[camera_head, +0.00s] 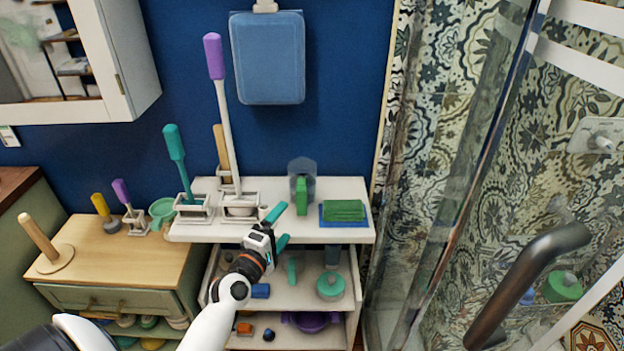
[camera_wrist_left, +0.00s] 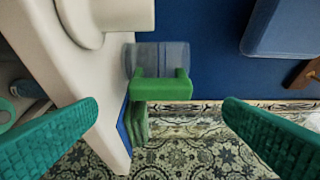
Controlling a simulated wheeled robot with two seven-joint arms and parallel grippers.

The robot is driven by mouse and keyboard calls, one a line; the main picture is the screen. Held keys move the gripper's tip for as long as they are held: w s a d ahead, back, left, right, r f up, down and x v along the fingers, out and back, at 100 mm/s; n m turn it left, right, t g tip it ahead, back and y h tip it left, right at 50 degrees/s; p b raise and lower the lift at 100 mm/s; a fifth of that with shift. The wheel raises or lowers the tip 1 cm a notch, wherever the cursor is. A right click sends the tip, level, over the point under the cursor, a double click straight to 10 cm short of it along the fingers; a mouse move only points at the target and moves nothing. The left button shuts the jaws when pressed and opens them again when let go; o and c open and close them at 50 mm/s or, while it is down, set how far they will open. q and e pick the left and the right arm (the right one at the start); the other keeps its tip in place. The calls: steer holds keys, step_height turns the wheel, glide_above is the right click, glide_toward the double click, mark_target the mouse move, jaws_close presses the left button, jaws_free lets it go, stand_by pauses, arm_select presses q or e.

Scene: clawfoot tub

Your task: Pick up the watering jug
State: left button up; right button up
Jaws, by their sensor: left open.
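The watering jug (camera_head: 303,172) looks like a clear container with a green handle, standing upright on the white shelf top against the blue wall. In the left wrist view the jug (camera_wrist_left: 160,88) lies ahead, its green handle between the lines of the two fingers. My left gripper (camera_head: 279,227) has teal fingers spread apart with nothing between them. It is in front of the shelf top's front edge, a little left of the jug and apart from it. My right gripper is not in view.
On the shelf top (camera_head: 270,231), folded green cloths (camera_head: 343,210) lie right of the jug, and a purple-handled brush (camera_head: 215,70) in a holder stands left. Lower shelves hold several small items, including a teal pot (camera_head: 330,287). A glass shower panel is at right.

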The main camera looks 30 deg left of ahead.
mark_target(298, 204)
arm_select(q)
steer(key=w, duration=0.5)
steer(key=shift+w+a, duration=0.3)
steer(key=shift+w, duration=0.45)
steer(key=w, duration=0.4)
steer(key=shift+w+a+p, duration=0.2)
steer(key=shift+w+p, duration=0.05)
steer(key=shift+p, duration=0.05)
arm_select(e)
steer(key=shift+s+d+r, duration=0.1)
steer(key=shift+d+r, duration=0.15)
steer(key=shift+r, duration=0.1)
arm_select(q)
steer(key=shift+s, duration=0.1)
steer(key=c, duration=1.6)
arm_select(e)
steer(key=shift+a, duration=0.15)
arm_select(q)
steer(key=shift+o, duration=0.2)
steer(key=shift+r, duration=0.15)
